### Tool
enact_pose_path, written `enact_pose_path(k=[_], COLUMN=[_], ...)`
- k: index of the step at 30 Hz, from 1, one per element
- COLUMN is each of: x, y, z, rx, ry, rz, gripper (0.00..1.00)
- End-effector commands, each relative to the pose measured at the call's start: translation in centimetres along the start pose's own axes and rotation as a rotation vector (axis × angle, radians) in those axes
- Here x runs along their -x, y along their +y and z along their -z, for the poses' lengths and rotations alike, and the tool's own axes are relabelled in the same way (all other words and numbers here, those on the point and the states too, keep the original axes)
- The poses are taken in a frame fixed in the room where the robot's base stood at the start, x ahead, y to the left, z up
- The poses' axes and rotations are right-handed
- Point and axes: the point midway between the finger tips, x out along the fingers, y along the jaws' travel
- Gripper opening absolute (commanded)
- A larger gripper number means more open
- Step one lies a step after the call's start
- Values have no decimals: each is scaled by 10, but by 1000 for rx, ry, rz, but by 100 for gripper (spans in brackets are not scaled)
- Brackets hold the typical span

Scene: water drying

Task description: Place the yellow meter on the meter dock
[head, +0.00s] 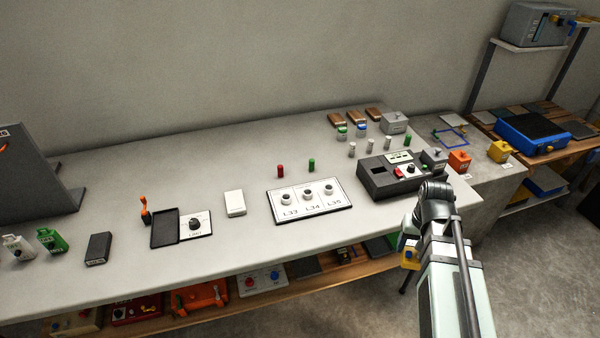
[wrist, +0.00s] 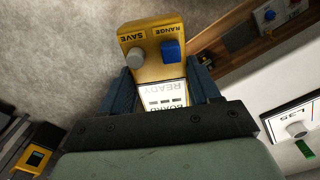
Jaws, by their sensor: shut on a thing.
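The yellow meter (wrist: 151,68) is between the fingers of my gripper (wrist: 162,85) in the wrist view. It has a grey knob marked SAVE, a blue knob marked RANGE and a white display reading READY and BOARD. My gripper is shut on it. In the head view the meter (head: 409,257) is partly hidden behind my arm, in front of the table's front edge, with floor showing below. No label marks the meter dock; a dark console (head: 375,183) with a recess and a black tray (head: 165,232) are on the table, and I cannot tell whether either is it.
A white panel (head: 310,212) with several round sockets lies mid-table. A white box (head: 235,203) stands left of it. Orange (head: 459,162) and yellow (head: 499,151) boxes stand on the right-hand surface. A wooden shelf (head: 205,311) with devices runs under the table. The back left tabletop is clear.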

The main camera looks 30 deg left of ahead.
Motion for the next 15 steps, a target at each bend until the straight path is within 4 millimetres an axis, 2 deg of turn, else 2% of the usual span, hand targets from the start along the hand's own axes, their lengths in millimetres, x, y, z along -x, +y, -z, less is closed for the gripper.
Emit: enact_pose_path(k=[1,8,15], x=[1,6,12], y=[-16,-79,-152], z=[4,16,29], rx=[28,138,254], ry=[1,1,1], rz=[0,0,0], gripper=[15,15,15])
